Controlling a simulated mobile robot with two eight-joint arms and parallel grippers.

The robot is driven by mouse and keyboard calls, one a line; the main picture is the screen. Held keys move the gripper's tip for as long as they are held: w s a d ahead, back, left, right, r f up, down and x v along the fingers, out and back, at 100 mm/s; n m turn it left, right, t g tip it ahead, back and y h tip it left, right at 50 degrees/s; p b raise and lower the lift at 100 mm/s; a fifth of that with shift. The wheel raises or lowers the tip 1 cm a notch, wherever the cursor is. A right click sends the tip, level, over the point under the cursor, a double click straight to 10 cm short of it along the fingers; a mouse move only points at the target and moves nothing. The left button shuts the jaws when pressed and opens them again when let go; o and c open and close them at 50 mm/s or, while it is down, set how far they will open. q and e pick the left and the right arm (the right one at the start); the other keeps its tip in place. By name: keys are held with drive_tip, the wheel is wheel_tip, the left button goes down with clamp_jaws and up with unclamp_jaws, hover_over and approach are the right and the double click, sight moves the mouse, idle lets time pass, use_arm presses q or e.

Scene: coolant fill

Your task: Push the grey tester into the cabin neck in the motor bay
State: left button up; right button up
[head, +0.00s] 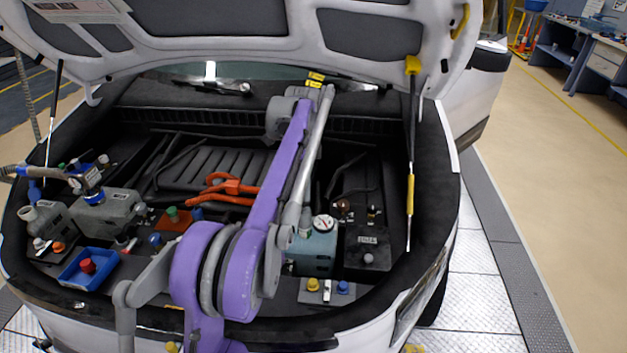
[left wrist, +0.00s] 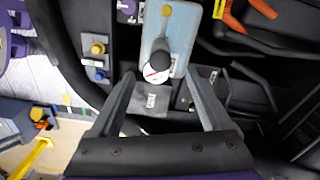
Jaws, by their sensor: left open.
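The tester (head: 323,223), with a white dial and red needle, stands on the teal tank (head: 313,250) at the right of the motor bay. In the left wrist view the tester's dark body (left wrist: 160,48) and dial stand over the teal tank (left wrist: 178,22). The neck is hidden under the tester, so how deep it sits cannot be told. My left gripper (left wrist: 160,74) is open, its two grey fingers on either side of the dial in the picture; contact is not visible. In the head view my purple arm hides much of the tank's left side. My right gripper is not in view.
A yellow cap (head: 312,285) and a blue cap (head: 343,288) sit in front of the tank. A black box (head: 367,250) stands right of it. Orange cables (head: 230,187) lie behind my arm. The raised hood (head: 250,30) hangs overhead.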

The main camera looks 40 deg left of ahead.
sight(305, 210)
use_arm(q)
wheel_tip(305, 210, down, 10)
drive_tip(key=shift+a+f+b, duration=0.1)
drive_tip(key=shift+f+b, duration=0.05)
drive_tip(key=shift+b, duration=0.15)
clamp_jaws()
idle(0.5)
drive_tip(key=c, duration=0.7)
unclamp_jaws()
drive_tip(key=shift+c, duration=0.2)
drive_tip(key=c, duration=0.4)
drive_tip(key=shift+m, duration=1.6)
